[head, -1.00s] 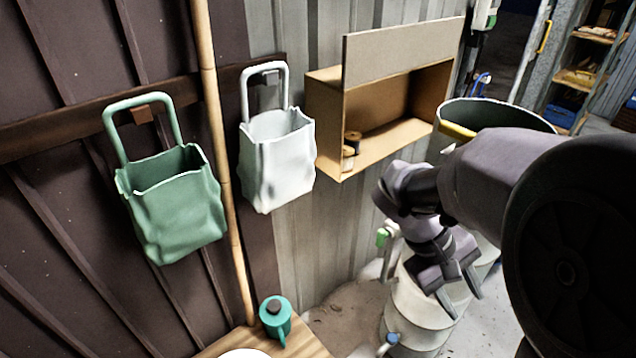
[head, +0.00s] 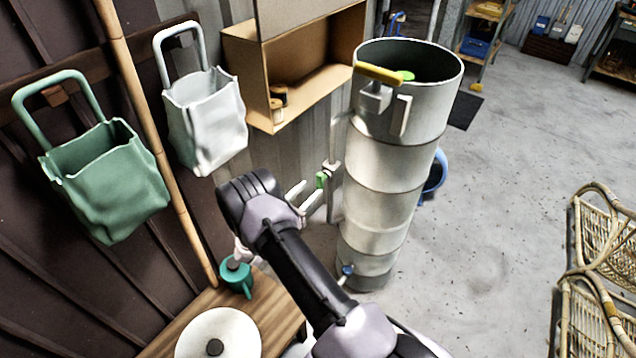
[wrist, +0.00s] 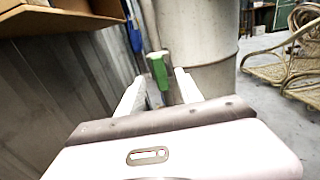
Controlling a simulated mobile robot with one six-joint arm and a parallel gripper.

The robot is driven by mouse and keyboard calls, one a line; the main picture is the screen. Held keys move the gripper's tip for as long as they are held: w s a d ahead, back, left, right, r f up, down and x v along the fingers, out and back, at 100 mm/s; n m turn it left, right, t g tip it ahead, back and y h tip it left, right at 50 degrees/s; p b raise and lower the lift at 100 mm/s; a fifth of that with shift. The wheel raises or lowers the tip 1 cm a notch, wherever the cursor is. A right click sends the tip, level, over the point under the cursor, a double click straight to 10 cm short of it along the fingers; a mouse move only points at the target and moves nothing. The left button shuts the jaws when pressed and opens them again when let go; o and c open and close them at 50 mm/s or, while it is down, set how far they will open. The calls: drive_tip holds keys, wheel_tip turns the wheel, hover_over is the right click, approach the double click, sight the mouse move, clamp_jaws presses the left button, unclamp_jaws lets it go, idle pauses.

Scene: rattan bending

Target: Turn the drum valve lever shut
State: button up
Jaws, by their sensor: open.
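A tall pale metal drum (head: 385,165) stands in the middle of the head view; its wall also fills the upper middle of the wrist view (wrist: 205,60). A small green lever (head: 321,180) sits on a grey upright pipe to the drum's left. In the wrist view the green lever (wrist: 158,70) stands near upright, slightly tilted. My gripper (head: 304,194) is open and empty, just left of the lever. Its pale fingers (wrist: 158,85) lie on either side of the lever's lower end in the wrist view; I cannot tell whether they touch it.
A blue-handled tap (head: 347,270) is low on the drum. A cardboard box shelf (head: 250,75) hangs on the wall above my gripper. Green (head: 105,185) and white (head: 205,125) bags hang left. A wooden bench (head: 275,312) holds a teal can (head: 236,276). Rattan chairs (head: 600,260) stand right; floor between is clear.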

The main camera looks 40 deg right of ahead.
sight(318, 182)
drive_tip(key=b+x, duration=0.1)
drive_tip(key=x, duration=0.5)
drive_tip(key=shift+w+d, duration=0.15)
drive_tip(key=shift+d, duration=0.15)
clamp_jaws()
